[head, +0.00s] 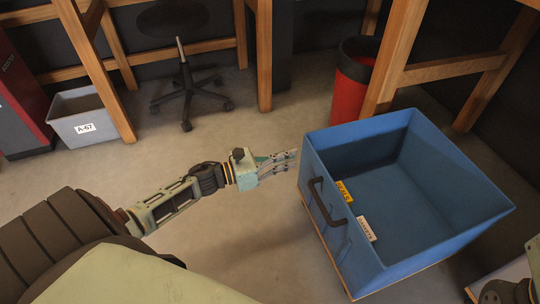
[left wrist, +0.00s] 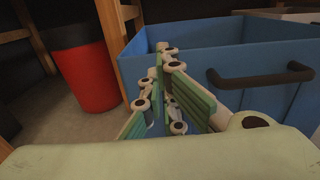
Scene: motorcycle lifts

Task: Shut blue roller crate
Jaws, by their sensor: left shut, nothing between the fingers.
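The blue roller crate (head: 335,240) stands at the right in the head view, open at the top and empty inside as far as I see. Its dark handle (head: 328,202) is on the side facing left, near a yellow label and a white label. My left gripper (head: 294,158) is shut and empty, just left of the crate's far left corner. In the left wrist view the fingers (left wrist: 165,78) overlap the crate wall (left wrist: 190,68), and the handle (left wrist: 262,77) shows to their right. I cannot tell whether the fingertips touch the crate. My right gripper is not visible.
A red bin (head: 350,85) stands behind the crate, beside a wooden bench post (head: 398,55). A grey crate marked A-67 (head: 85,118) and a dark stool (head: 184,85) are at the far left. Bare floor lies between them and the blue crate.

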